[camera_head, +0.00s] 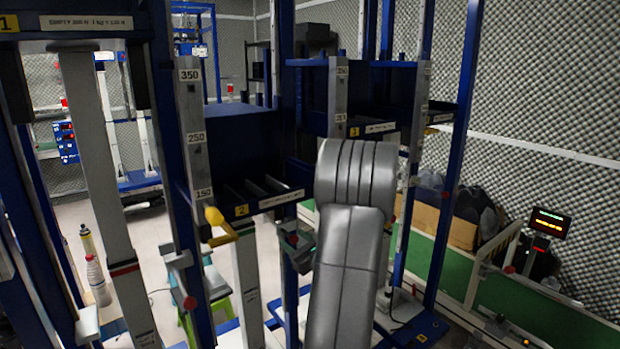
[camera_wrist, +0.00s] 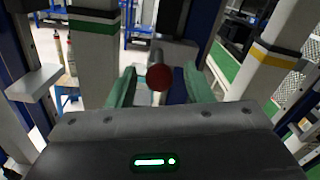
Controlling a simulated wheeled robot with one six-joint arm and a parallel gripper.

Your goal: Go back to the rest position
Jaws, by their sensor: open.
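My gripper (camera_wrist: 159,70) is open in the wrist view, its two green fingers spread apart. A bar with a round dark red end (camera_wrist: 159,78) shows between the fingers. A gap is visible on each side of it; I cannot tell how deep it lies between them. In the head view my grey arm fills the middle. A small dark part with a green light, left of the arm, looks like my gripper (camera_head: 297,238), and its fingers are not clear there.
Blue-framed machines with pale posts (camera_head: 196,150) stand close around my arm. A yellow handle (camera_head: 221,227) sticks out at the left. A green conveyor belt (camera_head: 545,312) and a lit display (camera_head: 549,223) are at the right. Bare floor shows at the back left.

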